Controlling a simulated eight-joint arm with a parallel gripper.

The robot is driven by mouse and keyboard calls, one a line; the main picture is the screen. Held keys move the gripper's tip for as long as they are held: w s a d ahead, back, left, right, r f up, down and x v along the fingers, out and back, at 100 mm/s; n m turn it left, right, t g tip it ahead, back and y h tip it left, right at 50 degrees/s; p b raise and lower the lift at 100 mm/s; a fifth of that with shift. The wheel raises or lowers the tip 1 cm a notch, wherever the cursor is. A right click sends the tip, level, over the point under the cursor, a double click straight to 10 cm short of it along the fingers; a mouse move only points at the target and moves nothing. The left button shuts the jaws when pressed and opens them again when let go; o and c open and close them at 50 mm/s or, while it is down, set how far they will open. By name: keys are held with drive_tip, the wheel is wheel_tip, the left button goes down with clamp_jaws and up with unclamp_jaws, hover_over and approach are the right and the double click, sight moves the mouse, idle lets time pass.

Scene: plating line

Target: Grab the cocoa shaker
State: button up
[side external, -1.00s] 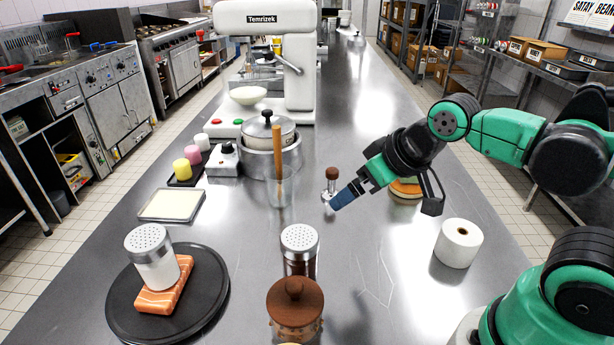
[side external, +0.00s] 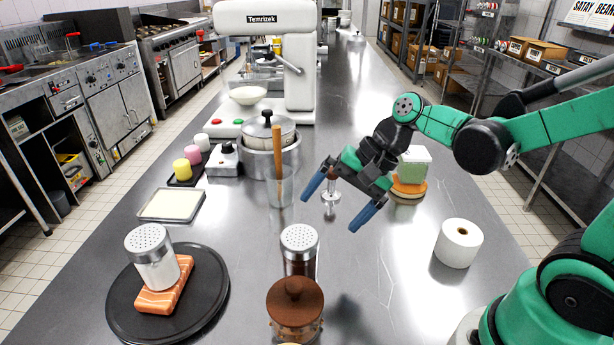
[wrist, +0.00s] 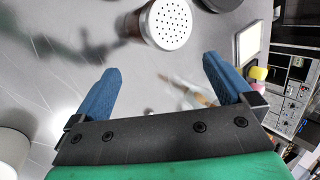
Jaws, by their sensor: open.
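The cocoa shaker (side external: 300,252) stands upright on the steel counter, with a perforated silver lid and dark brown contents in a clear body. The wrist view also shows the open gripper (wrist: 161,65). The shaker's lower body is partly hidden behind a brown-lidded jar in the side view.
The brown-lidded jar (side external: 295,308) stands just in front of the shaker. A similar white-filled shaker (side external: 152,257) stands on salmon on a black plate (side external: 210,312). A glass with a wooden handle (side external: 281,188) stands behind. A paper roll (side external: 459,243) is right; counter between is clear.

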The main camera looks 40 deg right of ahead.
sight(303, 235)
drive_tip(key=m+y, duration=0.1)
drive_tip(key=w+f+m+y, duration=0.1)
drive_tip(key=m, duration=0.1)
drive_tip(key=m+y, duration=0.1)
drive_tip(key=m, duration=0.1)
drive_tip(key=shift+w+a+f+g, duration=0.15)
drive_tip(key=shift+a+g, duration=0.15)
drive_tip(key=shift+g, duration=0.1)
drive_tip(key=shift+f+m+y, duration=0.2)
drive_tip(key=shift+m+y, duration=0.7)
drive_tip(key=shift+y, duration=0.1)
drive_tip(key=m+y, duration=0.2)
drive_tip(key=shift+f+m+g, duration=0.3)
drive_tip(key=shift+a+f+y, duration=0.1)
drive_tip(key=shift+a+y, duration=0.05)
drive_tip(key=shift+y, duration=0.15)
drive_tip(key=shift+x, duration=2.6)
drive_tip(key=c, duration=1.3)
